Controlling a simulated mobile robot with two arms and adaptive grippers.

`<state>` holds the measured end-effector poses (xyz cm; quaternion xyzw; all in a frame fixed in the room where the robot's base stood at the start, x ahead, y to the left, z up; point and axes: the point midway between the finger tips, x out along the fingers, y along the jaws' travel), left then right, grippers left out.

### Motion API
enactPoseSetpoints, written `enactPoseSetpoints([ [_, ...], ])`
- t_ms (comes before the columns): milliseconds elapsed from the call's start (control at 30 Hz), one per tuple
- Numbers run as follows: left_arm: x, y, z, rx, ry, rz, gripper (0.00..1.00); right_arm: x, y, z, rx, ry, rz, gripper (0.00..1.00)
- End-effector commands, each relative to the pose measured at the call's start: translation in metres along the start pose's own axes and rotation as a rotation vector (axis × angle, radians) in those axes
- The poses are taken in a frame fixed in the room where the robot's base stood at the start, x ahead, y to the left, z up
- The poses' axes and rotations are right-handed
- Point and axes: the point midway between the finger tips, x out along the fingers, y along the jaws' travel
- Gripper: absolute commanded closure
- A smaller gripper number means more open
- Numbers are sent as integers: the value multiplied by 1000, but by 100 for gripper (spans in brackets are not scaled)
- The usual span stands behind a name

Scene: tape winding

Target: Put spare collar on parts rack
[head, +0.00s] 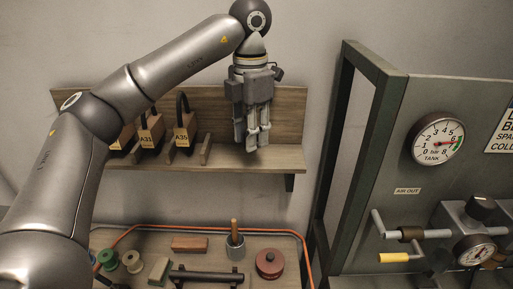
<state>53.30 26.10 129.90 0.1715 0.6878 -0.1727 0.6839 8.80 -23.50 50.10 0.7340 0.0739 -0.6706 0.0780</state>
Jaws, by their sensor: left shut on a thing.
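My left gripper (253,140) points down over the right part of the wooden parts rack (285,157), close in front of its back board. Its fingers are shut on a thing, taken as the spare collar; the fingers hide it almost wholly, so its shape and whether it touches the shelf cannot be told. My right gripper is out of view.
Tagged wooden blocks with black loops (185,136) stand on the rack's left between dividers. Below, a bench holds green spools (132,262), a grey cup (235,248) and a red round tin (269,264). A framed gauge panel (385,150) stands at right.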

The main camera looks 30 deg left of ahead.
Motion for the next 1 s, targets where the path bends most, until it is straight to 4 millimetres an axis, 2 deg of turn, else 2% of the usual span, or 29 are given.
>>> enactPoseSetpoints([
  [133, 17, 7, 12, 1, 1, -3, 95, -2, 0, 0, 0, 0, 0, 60],
  [433, 34, 17, 25, -1, 1, -1, 95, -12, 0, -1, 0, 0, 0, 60],
  [633, 63, 17, 24, 0, 1, 1, 95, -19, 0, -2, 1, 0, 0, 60],
  [1000, 70, 17, 25, 0, -2, 0, 95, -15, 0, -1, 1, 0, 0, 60],
])
